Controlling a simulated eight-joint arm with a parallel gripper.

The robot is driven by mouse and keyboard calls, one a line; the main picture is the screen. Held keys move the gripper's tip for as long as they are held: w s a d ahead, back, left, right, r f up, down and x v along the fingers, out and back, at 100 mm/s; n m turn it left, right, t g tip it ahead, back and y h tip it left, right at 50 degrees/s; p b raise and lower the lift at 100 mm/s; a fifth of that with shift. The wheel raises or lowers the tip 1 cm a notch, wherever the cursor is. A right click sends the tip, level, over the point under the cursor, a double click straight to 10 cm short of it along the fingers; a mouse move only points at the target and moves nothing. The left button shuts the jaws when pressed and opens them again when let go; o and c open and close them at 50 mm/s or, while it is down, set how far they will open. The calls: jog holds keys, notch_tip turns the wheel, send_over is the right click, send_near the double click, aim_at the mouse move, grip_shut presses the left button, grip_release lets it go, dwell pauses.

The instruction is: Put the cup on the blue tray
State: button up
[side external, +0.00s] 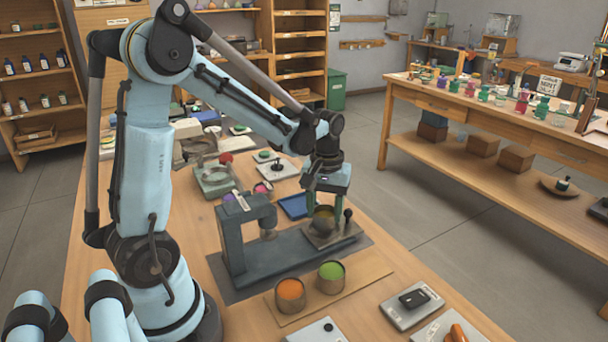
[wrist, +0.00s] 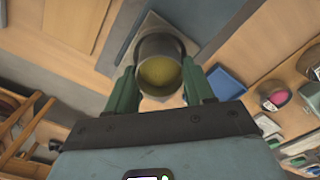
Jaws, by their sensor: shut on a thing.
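The cup (wrist: 160,56) is a dark grey round vessel with yellow-green contents, and it sits between the green fingers in the wrist view. It also shows in the side view (side external: 323,221), low over the square plate of the grey device. My gripper (side external: 324,200) points down and is shut on the cup; its fingers show on either side of it in the wrist view (wrist: 161,83). I cannot tell whether the cup touches the plate. The blue tray (side external: 292,206) lies on the table just left of the cup and looks empty. It also shows in the wrist view (wrist: 226,83).
The grey device (side external: 262,266) with its upright arm stands beside the cup, and a black-knobbed lever (side external: 348,217) rises at its right. Cups of orange (side external: 290,295) and green (side external: 331,277) stand in front on a board. A pink-topped jar (side external: 262,189) is behind the device.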

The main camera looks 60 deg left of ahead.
jog(key=r, duration=0.2)
jog(key=shift+d+r, duration=0.2)
jog(key=shift+r, duration=0.15)
jog(key=s+d+r, duration=0.3)
jog(key=d+r, duration=0.3)
jog(key=d, duration=0.4)
jog(key=n, duration=1.3)
send_over(326, 214)
jog(key=shift+n, duration=0.3)
jog(key=a+f, duration=0.2)
jog(key=a, duration=0.1)
jog(key=a+f, duration=0.3)
jog(key=a, duration=0.1)
jog(key=a+f, duration=0.2)
jog(key=a, duration=0.2)
jog(key=shift+a+f, duration=0.1)
jog(key=shift+f, duration=0.05)
jog(key=shift+s+a+f, duration=0.1)
jog(key=shift+a+f, duration=0.25)
jog(key=shift+a, duration=0.1)
jog(key=shift+f, duration=1.95)
jog(key=shift+f, duration=0.15)
jog(key=o, duration=1.2)
